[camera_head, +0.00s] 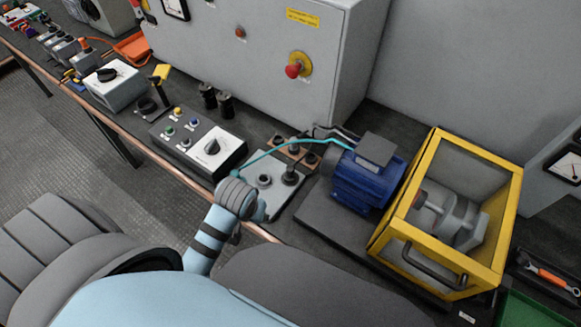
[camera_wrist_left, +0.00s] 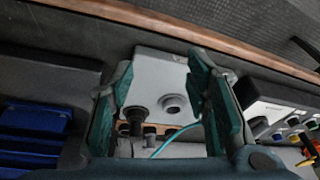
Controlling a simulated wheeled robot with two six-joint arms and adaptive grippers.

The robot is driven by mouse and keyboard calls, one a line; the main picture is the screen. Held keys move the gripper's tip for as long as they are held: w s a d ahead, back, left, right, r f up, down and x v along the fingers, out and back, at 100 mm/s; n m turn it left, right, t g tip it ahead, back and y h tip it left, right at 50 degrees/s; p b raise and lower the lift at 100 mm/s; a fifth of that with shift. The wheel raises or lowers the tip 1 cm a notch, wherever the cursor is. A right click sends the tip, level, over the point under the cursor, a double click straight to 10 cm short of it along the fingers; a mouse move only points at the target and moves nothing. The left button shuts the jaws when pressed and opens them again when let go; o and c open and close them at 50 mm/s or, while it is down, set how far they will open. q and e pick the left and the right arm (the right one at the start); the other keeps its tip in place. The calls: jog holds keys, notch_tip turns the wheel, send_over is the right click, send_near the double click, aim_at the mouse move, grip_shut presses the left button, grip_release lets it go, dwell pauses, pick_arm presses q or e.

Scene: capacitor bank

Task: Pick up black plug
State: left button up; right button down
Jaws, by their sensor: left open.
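A black plug (camera_head: 290,177) stands upright in one socket of a light grey box (camera_head: 265,200) near the bench's front edge. Beside it on the box is an empty-looking round socket (camera_head: 264,180). In the left wrist view the dark plug (camera_wrist_left: 137,116) shows near the left finger, and the open grey socket (camera_wrist_left: 173,104) lies between the fingers. My left gripper (camera_wrist_left: 160,88) is open and empty, above the grey box. In the head view my left wrist hides most of the gripper. My right gripper is not in view.
A teal cable (camera_head: 262,153) arcs behind the box to a blue motor (camera_head: 367,178). A control box with a dial (camera_head: 205,148) stands to the left, a yellow guard frame (camera_head: 468,280) to the right. A tan plate with dark sockets (camera_head: 305,157) lies behind.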

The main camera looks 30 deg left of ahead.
pick_arm(q)
jog(key=w+r+n, duration=0.3)
jog(key=w+r, duration=0.1)
jog(key=w, duration=0.7)
jog(key=n+g, duration=0.2)
send_near(290, 168)
jog(key=shift+t, duration=0.3)
jog(key=f+b, duration=0.1)
jog(key=f, duration=0.2)
jog(key=f+b, duration=0.1)
jog(key=f, duration=0.3)
jog(key=a+f+b, duration=0.1)
jog(key=f+b, duration=0.1)
jog(key=f, duration=0.1)
jog(key=shift+w+f, duration=0.4)
jog(key=shift+r, duration=0.1)
grip_shut()
